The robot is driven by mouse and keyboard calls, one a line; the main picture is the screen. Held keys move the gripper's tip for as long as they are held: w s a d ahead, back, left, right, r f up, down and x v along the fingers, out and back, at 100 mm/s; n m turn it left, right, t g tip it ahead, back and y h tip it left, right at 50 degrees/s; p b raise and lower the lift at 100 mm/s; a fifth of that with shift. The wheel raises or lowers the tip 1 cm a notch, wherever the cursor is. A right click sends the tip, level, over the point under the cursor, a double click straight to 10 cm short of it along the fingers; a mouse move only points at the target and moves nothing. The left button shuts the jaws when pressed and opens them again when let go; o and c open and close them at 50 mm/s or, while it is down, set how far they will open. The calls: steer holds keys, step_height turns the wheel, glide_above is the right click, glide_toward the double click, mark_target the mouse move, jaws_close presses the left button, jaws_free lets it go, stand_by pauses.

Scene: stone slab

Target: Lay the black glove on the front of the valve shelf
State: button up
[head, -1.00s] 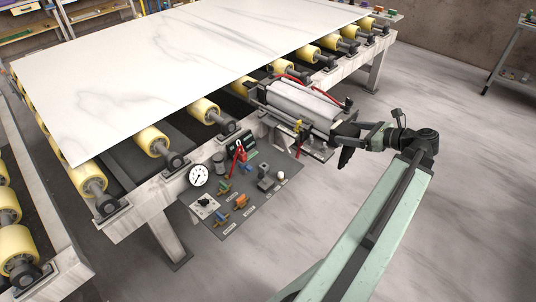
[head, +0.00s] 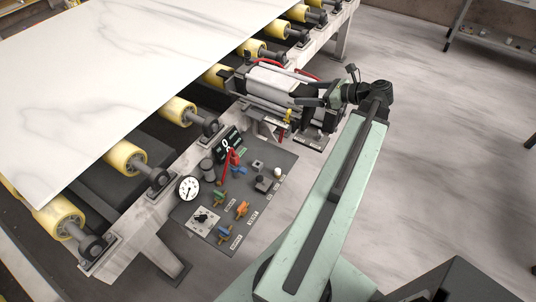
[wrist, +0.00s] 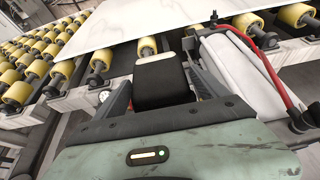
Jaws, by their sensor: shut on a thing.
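The black glove (wrist: 162,85) is a dark, blocky shape with a pale end band, held between my fingers in the wrist view. My gripper (head: 318,102) is shut on it, by the right end of the white cylinder unit. In the head view I cannot clearly separate the glove from the dark fingers. The valve shelf (head: 284,163) is a dark grey plate on the near side of the roller table, below and left of my gripper. It carries a dial gauge (head: 188,188), a digital display (head: 228,145), a red-handled tool (head: 233,160) and several small coloured valves.
The white cylinder unit (head: 275,82) with red hoses stands at the table edge, close to my gripper; it fills the right of the wrist view (wrist: 240,85). A large white slab (head: 110,90) lies on yellow rollers. The floor at the right is mostly clear.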

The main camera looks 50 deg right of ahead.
steer(key=w+f+b, duration=0.4)
steer(key=f+b, duration=0.6)
steer(key=f, duration=0.1)
steer(key=w+a+f+b, duration=0.1)
steer(key=w+f+b, duration=0.4)
steer(key=f+b, duration=0.6)
steer(key=w+a+f+b, duration=0.1)
steer(key=w+f+b, duration=0.3)
steer(key=f+b, duration=0.7)
steer(key=shift+w+a+f, duration=0.2)
steer(key=shift+w+a, duration=0.05)
steer(key=o, duration=1.3)
steer(key=shift+r, duration=0.1)
steer(key=shift+r, duration=0.15)
steer(key=p+v, duration=0.5)
steer(key=v, duration=0.7)
